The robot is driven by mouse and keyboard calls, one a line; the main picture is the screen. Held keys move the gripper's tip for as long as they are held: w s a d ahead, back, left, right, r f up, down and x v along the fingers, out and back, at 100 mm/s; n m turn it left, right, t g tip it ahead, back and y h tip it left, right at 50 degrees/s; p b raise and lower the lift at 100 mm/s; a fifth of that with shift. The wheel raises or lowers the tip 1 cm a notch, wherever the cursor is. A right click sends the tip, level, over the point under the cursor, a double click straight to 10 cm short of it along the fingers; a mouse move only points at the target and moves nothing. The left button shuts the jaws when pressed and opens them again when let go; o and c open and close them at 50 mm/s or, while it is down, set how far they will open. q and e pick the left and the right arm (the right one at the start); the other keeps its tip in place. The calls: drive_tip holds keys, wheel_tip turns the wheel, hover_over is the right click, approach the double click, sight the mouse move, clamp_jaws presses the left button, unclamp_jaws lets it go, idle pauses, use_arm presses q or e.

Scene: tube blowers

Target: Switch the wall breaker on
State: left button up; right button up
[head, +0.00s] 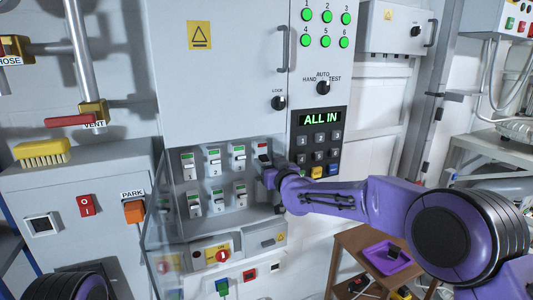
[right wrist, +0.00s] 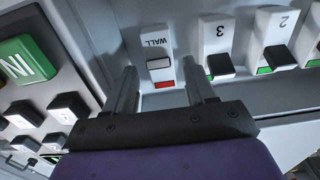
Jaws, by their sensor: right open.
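The wall breaker (right wrist: 158,55), labelled WALL, is a white switch with a small grey lever and a red patch. It appears upside down in the right wrist view. In the head view it is the rightmost of the upper breaker row (head: 263,149), partly hidden by my gripper. My right gripper (head: 265,170) is in front of it; in the wrist view the open fingers (right wrist: 163,88) stand either side of the breaker with nothing between them. Whether they touch it, I cannot tell. My left gripper is not in view.
Breakers 3 (right wrist: 215,45) and 2 (right wrist: 276,35) beside it show green patches. A clear panel (head: 160,215) stands left of the breaker box. A dark keypad (head: 319,140) reading ALL IN is close on the right. A red rotary switch (head: 222,255) is below.

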drive_tip(key=shift+w+a+r, duration=0.15)
drive_tip(key=shift+w+a, duration=0.05)
drive_tip(key=shift+w, duration=0.45)
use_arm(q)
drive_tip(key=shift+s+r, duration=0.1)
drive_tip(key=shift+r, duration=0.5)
use_arm(e)
drive_tip(key=shift+w, duration=0.1)
clamp_jaws()
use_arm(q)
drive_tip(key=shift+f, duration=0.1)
use_arm(e)
drive_tip(key=shift+r+g, duration=0.15)
drive_tip(key=shift+g, duration=0.55)
unclamp_jaws()
